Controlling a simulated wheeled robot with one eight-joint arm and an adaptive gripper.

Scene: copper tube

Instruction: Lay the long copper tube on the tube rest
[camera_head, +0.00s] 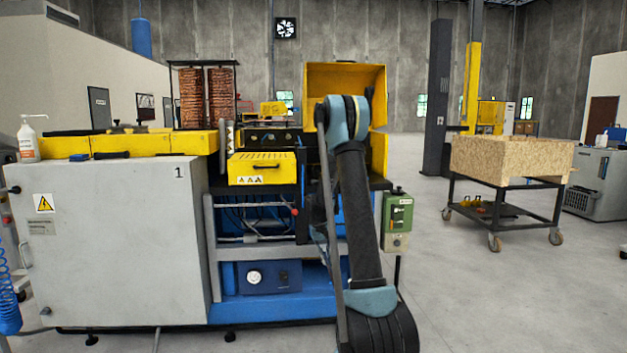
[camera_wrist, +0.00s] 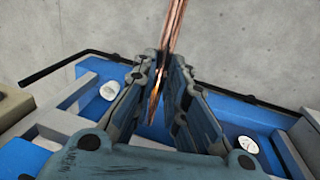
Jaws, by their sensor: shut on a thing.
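In the wrist view my gripper (camera_wrist: 162,66) is shut on the copper tube (camera_wrist: 175,28). The tube shines reddish brown and runs from between the fingers up past the top edge of the picture. A short lower piece of it shows between the fingers. Its far end is out of view. In the head view my arm stands in front of the machine, and I cannot make out the gripper or the held tube there. I cannot identify the tube rest with certainty in either view.
The machine has a yellow box (camera_head: 262,168), a grey cabinet (camera_head: 115,245) and a blue base (camera_head: 225,307). Blue frame parts (camera_wrist: 235,110) lie beneath my gripper. A wheeled cart (camera_head: 505,160) stands at right. Bare floor lies between machine and cart.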

